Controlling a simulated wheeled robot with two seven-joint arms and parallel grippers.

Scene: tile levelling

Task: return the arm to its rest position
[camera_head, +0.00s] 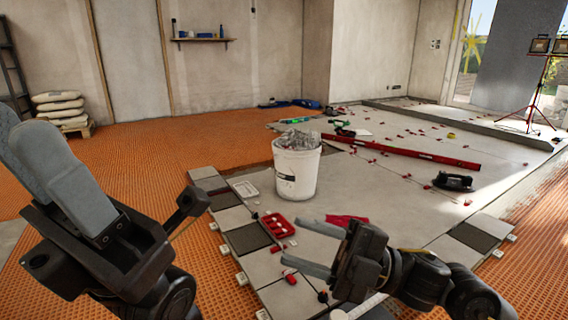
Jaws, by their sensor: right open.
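My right gripper (306,247) is at the lower middle, its two grey fingers pointing left and apart, with nothing between them. It is above the pale tiles (375,205) near the front edge of the tiled area. My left gripper (45,165) is large and close at the left edge, its grey fingers pointing up and left above the orange mat. The fingers overlap in this view, so their gap is unclear. No object shows in it.
A white bucket (297,172) stands on the tiles beyond the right gripper. A long red level (400,151) and a black suction tool (453,181) lie farther back. Orange matting (140,145) is clear at left.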

